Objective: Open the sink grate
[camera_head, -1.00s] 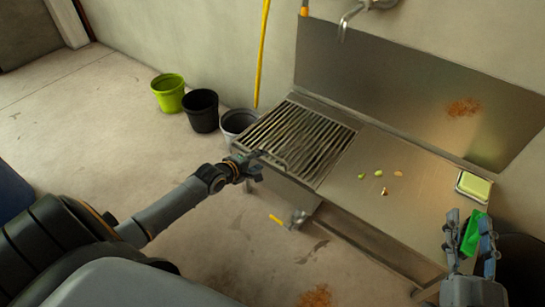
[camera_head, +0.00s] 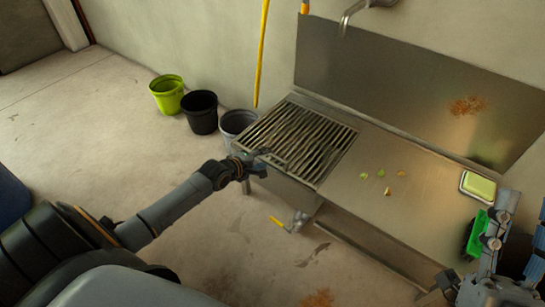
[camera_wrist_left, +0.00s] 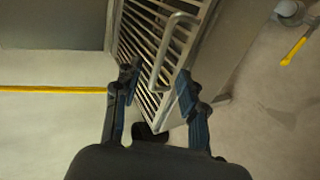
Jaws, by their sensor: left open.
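The sink grate (camera_head: 300,137) is a slatted metal panel lying flat over the left part of the steel sink unit. Its bar handle (camera_wrist_left: 160,62) shows in the left wrist view at the near end of the slats. My left gripper (camera_head: 262,160) is at the grate's near left edge. In the left wrist view my left gripper (camera_wrist_left: 158,82) is open, with one finger on each side of the handle's lower end. My right gripper (camera_head: 493,230) is at the lower right beside a green object (camera_head: 474,234); its grip is unclear.
The steel counter (camera_head: 400,210) right of the grate bears several small scraps (camera_head: 381,174) and a soap dish (camera_head: 478,186). A faucet (camera_head: 350,18) is above. Green (camera_head: 167,94), black (camera_head: 200,112) and grey buckets (camera_head: 237,122) stand left. A yellow-handled valve (camera_head: 290,225) is below.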

